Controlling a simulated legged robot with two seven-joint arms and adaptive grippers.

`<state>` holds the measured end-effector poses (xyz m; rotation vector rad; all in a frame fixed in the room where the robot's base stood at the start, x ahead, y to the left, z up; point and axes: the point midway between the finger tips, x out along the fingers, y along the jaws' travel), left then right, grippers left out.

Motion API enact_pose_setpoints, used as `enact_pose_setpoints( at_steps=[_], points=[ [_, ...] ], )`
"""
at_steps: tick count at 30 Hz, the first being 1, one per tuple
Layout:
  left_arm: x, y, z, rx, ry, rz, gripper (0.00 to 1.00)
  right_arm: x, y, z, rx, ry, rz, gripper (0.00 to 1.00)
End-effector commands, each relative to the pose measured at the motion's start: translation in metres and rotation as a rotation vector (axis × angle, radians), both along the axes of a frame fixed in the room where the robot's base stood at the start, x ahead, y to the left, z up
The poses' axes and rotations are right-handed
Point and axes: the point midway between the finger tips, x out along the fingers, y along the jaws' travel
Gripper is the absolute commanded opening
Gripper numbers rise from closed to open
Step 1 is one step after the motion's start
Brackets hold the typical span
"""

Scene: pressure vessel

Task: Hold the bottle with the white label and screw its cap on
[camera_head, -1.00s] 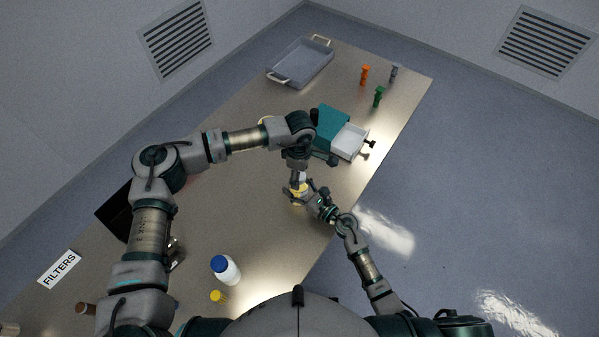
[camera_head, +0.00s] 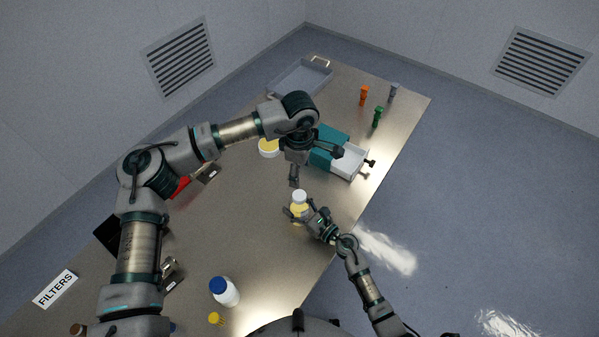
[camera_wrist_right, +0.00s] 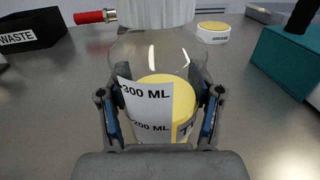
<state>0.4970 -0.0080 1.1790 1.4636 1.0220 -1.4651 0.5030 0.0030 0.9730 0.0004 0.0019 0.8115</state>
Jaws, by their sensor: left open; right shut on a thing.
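A clear bottle (camera_wrist_right: 158,90) with yellow contents and a white label (camera_wrist_right: 148,110) marked in ML stands upright in the right wrist view. It also shows near the table's right edge in the head view (camera_head: 299,211). A white ribbed cap (camera_wrist_right: 157,12) sits on its top, seen also in the head view (camera_head: 299,196); how tight it is cannot be told. My right gripper (camera_wrist_right: 160,115) is shut on the bottle's body, one finger on each side. My left gripper (camera_head: 314,167) is open and empty, fingers spread, above and behind the cap and apart from it.
A teal box (camera_head: 328,148) with a white open drawer (camera_head: 350,162) stands behind the bottle. A yellow-topped white jar (camera_head: 269,148) is behind left. A blue-capped white bottle (camera_head: 225,291) and a yellow piece (camera_head: 215,318) are at the front.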

Motion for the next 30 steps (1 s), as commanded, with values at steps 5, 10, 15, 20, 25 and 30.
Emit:
enact_pose_setpoints(
  at_steps=[5, 10, 15, 20, 25, 30],
  points=[
    [0.000, 0.000, 0.000, 0.000, 0.000, 0.000, 0.70, 0.000, 0.000, 0.000, 0.000, 0.000, 0.000, 0.72],
    [0.000, 0.000, 0.000, 0.000, 0.000, 0.000, 0.70, 0.000, 0.000, 0.000, 0.000, 0.000, 0.000, 0.94],
    [0.000, 0.000, 0.000, 0.000, 0.000, 0.000, 0.70, 0.000, 0.000, 0.000, 0.000, 0.000, 0.000, 0.94],
    [0.000, 0.000, -0.001, 0.000, 0.000, 0.000, 0.70, -0.003, -0.003, -0.001, -0.001, 0.001, 0.000, 0.94],
    [0.000, 0.000, 0.000, 0.000, 0.000, 0.000, 0.70, -0.021, -0.021, -0.002, -0.002, 0.002, 0.000, 0.94],
    [0.000, 0.000, 0.000, 0.000, 0.000, 0.000, 0.70, -0.046, -0.049, -0.002, -0.002, 0.003, 0.000, 0.94]
  ],
)
